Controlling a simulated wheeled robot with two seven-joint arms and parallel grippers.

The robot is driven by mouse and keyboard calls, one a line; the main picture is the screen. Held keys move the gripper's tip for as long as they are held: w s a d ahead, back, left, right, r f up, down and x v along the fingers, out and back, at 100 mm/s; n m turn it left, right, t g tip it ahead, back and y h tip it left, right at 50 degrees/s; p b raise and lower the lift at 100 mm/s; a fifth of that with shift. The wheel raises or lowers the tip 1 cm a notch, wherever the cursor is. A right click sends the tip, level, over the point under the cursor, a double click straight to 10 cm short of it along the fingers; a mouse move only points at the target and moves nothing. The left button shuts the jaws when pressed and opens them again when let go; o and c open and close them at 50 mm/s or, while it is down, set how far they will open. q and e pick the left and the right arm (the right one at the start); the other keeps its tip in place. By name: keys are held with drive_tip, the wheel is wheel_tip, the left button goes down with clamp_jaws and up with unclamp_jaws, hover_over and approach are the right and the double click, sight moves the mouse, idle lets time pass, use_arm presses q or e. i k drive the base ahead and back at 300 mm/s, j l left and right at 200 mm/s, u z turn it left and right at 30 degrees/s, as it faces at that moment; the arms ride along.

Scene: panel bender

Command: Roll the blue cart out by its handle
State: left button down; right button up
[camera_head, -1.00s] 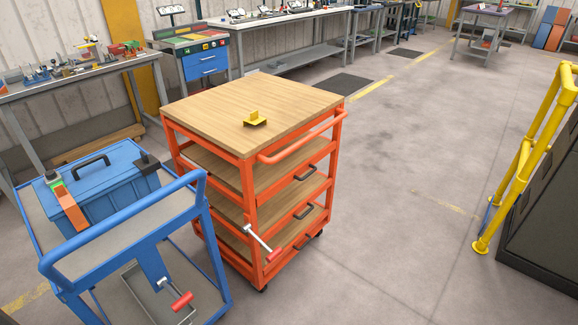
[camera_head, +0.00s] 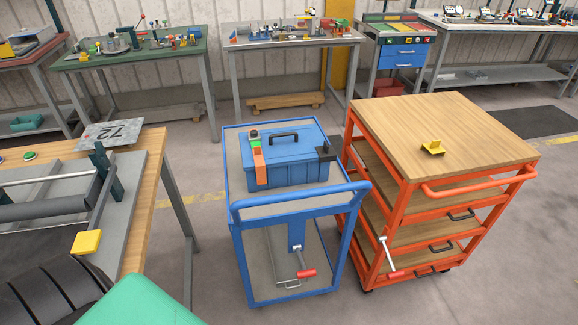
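The blue cart (camera_head: 232,180) stands in the middle of the view, with its blue tubular handle (camera_head: 300,201) on the near side. A blue toolbox (camera_head: 290,170) with a black carry handle sits on its top shelf. A red-gripped lever (camera_head: 306,273) shows low on its near side. The cart stands close beside the orange cart, on that cart's left. Neither of my grippers is in view.
The orange cart (camera_head: 431,188) with a wooden top carries a small yellow bracket (camera_head: 433,148). A wooden-topped bench (camera_head: 153,160) with a roller stands at the left. Workbenches line the back wall. Grey floor shows between the left bench and the blue cart.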

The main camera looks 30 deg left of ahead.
sight(299, 206)
drive_tip(key=u, duration=1.05)
